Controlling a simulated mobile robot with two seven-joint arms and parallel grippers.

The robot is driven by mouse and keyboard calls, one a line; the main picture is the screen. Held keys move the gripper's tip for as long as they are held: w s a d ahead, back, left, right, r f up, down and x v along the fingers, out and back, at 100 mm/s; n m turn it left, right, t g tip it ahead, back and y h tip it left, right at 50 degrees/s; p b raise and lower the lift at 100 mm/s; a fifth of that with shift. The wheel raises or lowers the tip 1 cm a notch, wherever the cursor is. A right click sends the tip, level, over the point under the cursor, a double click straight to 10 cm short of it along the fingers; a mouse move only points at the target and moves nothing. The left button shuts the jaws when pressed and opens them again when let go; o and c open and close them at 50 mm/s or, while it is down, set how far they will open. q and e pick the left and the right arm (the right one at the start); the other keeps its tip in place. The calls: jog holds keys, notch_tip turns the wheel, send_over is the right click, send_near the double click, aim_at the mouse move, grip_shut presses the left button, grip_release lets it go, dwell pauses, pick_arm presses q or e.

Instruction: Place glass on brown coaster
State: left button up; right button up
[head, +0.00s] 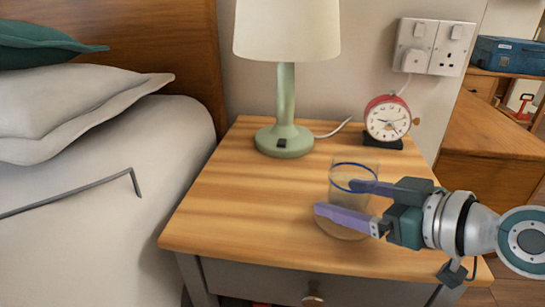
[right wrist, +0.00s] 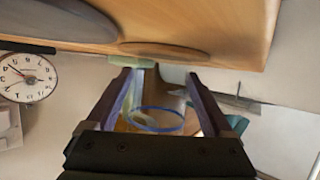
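The clear glass (head: 341,176) with a blue ring is between the fingers of my right gripper (head: 335,197) in the head view. The fingers close around its sides, one in front and one behind. The brown coaster (head: 333,229) lies on the nightstand, below and partly behind the near finger. The lower part of the glass is hidden by that finger, so the gap to the coaster is hard to judge. In the right wrist view, the glass's blue ring (right wrist: 157,129) shows between the fingers, with the tabletop along the top of the picture. My left gripper is not in view.
The wooden nightstand (head: 230,215) holds a green lamp (head: 285,136) at the back and a red alarm clock (head: 387,118) at the back right. A white cable runs behind. The bed (head: 90,230) is on the left. The nightstand's left front is clear.

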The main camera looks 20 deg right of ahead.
jog(key=shift+o, duration=0.8)
jog(key=shift+r, duration=0.3)
jog(key=p+v, duration=0.3)
jog(key=v, duration=0.8)
jog(key=shift+s+d+p, duration=0.1)
jog(key=shift+s+p, duration=0.25)
jog(key=shift+p, duration=0.05)
jog(key=s+a+f+n+g+y, duration=0.1)
jog(key=s+a+f+g, duration=0.15)
jog(key=a, duration=0.35)
jog(key=s+a+f+n+g, duration=0.1)
jog(key=s+a+g, duration=0.2)
jog(key=a, duration=0.2)
jog(key=s+m+g+h, duration=0.1)
jog(key=s+d+r+m+g+h, duration=0.1)
jog(key=s, duration=0.1)
jog(key=s+d+m+g+h, duration=0.1)
jog(key=s+g+h, duration=0.1)
jog(key=shift+r, duration=0.4)
